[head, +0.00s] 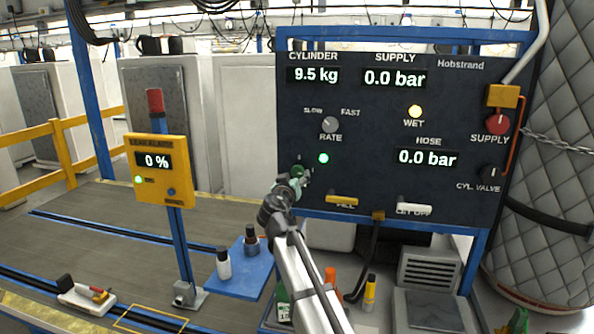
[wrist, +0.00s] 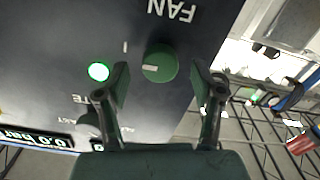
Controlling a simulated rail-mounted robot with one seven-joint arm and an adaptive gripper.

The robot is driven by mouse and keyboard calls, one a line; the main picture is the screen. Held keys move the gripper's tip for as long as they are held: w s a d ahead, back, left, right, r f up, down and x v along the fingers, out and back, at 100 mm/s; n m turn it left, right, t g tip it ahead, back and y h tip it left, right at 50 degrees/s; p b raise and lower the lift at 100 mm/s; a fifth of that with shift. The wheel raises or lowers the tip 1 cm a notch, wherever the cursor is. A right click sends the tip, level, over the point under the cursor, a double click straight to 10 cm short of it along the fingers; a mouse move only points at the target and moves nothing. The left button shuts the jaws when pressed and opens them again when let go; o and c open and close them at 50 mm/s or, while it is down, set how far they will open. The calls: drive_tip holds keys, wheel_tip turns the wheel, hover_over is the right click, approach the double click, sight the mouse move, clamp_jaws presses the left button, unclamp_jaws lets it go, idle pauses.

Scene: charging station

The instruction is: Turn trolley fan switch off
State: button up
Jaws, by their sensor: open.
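The trolley fan switch is a round green knob (wrist: 160,64) on the dark panel (head: 390,130), below an upside-down FAN label (wrist: 171,10) in the wrist view. Its pale pointer mark faces left there, towards a lit green lamp (wrist: 98,72). The lamp also glows in the head view (head: 323,158). My gripper (wrist: 160,80) is open, with one finger on each side of the knob and visible gaps; I cannot tell how far the tips are from the panel. In the head view my gripper (head: 299,180) covers most of the knob and the label.
The panel also has a rate knob (head: 330,124), a red supply knob (head: 497,122), a yellow handle (head: 342,199) and a white handle (head: 414,207). A yellow leak alarm (head: 160,172) stands left. A blue shelf (head: 240,277) with small bottles lies below my arm.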

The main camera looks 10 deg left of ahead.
sight(297, 172)
drive_tip(key=shift+w+d+p, duration=0.2)
drive_tip(key=shift+w+p, duration=0.1)
drive_tip(key=shift+w, duration=1.05)
drive_tip(key=c, duration=1.1)
drive_tip(key=shift+c, duration=0.2)
